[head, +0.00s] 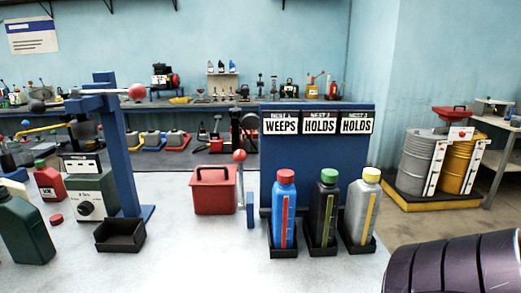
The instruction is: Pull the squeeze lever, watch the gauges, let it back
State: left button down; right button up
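A blue upright stand (117,150) on the left of the white table carries a crossbar with a red ball (137,91) at its right end. A shorter upright lever with a red knob (240,156) stands beside the blue nest board (320,170). I cannot tell which is the squeeze lever. Three bottles stand upright in black trays before the board: blue with red cap (284,215), black with green cap (325,213), grey with yellow cap (362,212). Each has a coloured strip on its front. No dial gauge is clearly readable. Neither gripper is visible.
A red box (214,192) stands left of the short lever. An empty black tray (120,235), a grey-green box (92,195) and a dark green bottle (24,230) stand at left. Nest signs (319,123) read WEEPS, HOLDS, HOLDS. A dark ribbed shape fills the lower right corner.

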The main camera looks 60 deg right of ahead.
aim_at(240, 155)
jog(key=z, duration=1.6)
